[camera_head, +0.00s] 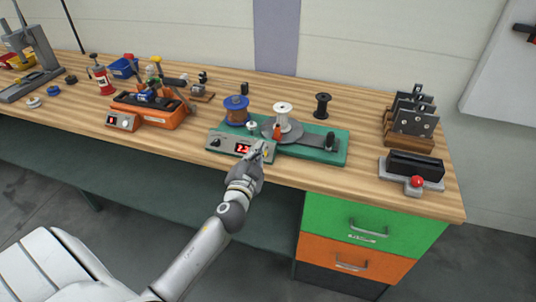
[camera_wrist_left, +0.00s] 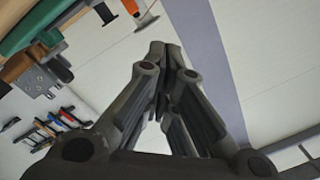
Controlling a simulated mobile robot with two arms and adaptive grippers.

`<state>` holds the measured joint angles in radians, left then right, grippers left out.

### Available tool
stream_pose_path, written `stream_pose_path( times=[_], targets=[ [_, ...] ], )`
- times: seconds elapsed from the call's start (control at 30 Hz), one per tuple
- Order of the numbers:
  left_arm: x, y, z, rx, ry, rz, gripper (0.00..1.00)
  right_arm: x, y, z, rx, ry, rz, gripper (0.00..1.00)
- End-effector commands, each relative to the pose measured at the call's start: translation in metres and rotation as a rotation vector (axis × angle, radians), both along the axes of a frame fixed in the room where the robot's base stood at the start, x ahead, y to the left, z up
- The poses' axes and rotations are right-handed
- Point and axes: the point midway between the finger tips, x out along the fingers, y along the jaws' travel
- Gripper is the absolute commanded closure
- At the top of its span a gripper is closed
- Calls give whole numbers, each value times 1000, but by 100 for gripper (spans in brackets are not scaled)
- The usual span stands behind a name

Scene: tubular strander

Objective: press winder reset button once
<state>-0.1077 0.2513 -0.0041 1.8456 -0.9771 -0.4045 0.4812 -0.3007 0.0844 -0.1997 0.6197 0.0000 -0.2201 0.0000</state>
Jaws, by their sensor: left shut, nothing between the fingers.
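My left gripper (camera_head: 262,149) is shut and empty at the right part of this panel, just right of the display. I cannot tell whether its tips touch the panel. The reset button cannot be made out; the gripper covers part of the panel. In the left wrist view the closed fingers (camera_wrist_left: 165,50) point up toward the wall, with part of the green winder (camera_wrist_left: 40,20) at the upper left. My right gripper is not in view.
The winder carries a blue-rimmed copper spool (camera_head: 237,108), a white spool (camera_head: 283,112) and an orange lever (camera_head: 277,133). An orange machine (camera_head: 150,112) stands to the left. A black unit with a red button (camera_head: 417,182) stands at the right. Drawers (camera_head: 372,222) are below.

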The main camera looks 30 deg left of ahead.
Motion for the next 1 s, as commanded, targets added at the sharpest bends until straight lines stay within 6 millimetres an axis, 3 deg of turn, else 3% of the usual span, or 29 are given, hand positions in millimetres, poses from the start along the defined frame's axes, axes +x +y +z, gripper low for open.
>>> stream_pose_path(
  times=[0.37,1.0],
  targets=[
    [4,1,-6,0,2,-1,100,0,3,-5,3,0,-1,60],
    [56,13,-61,0,1,-1,100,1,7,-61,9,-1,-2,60]
  ],
)
